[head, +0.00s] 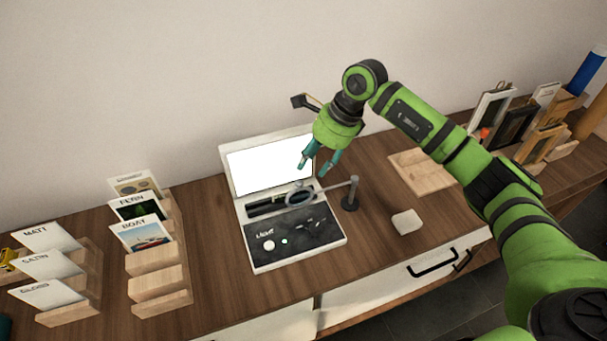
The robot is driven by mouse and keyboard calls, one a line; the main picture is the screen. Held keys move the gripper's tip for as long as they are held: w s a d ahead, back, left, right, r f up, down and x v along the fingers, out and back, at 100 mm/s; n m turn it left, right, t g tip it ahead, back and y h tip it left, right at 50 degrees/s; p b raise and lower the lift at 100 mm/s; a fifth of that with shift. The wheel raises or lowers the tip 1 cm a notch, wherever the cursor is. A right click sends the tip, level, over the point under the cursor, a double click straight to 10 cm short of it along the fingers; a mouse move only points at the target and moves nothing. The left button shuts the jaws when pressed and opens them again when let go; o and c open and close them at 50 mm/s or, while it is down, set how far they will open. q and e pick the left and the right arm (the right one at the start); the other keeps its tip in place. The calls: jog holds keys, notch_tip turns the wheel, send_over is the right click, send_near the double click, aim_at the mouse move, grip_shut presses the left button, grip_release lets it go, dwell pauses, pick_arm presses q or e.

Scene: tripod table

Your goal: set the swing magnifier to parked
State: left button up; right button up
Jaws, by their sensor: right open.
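The swing magnifier has a grey ring lens (300,194) on a thin arm that reaches left from a dark upright post (350,194). The post stands on the table just right of the light box (295,240). The lens hangs over the box, near the boundary between its bright lid panel and its dark control panel. My right gripper (319,165) is open and empty, with its teal fingers pointing down just above and behind the lens. I cannot tell whether a finger touches the lens or its arm. My left gripper is not in view.
Wooden card racks (158,262) stand on the left. A wooden board (422,172) and a pale rounded block (407,222) lie to the right of the post. Framed pictures (513,124) stand at the far right. A drawer handle (432,263) is below the table's front edge.

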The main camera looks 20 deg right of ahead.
aim_at(300, 182)
jog(key=p+x, duration=0.2)
jog(key=x, duration=0.3)
jog(key=shift+a, duration=0.15)
jog(key=shift+a+f, duration=0.15)
jog(key=shift+f, duration=0.4)
jog(key=shift+c, duration=0.4)
grip_shut()
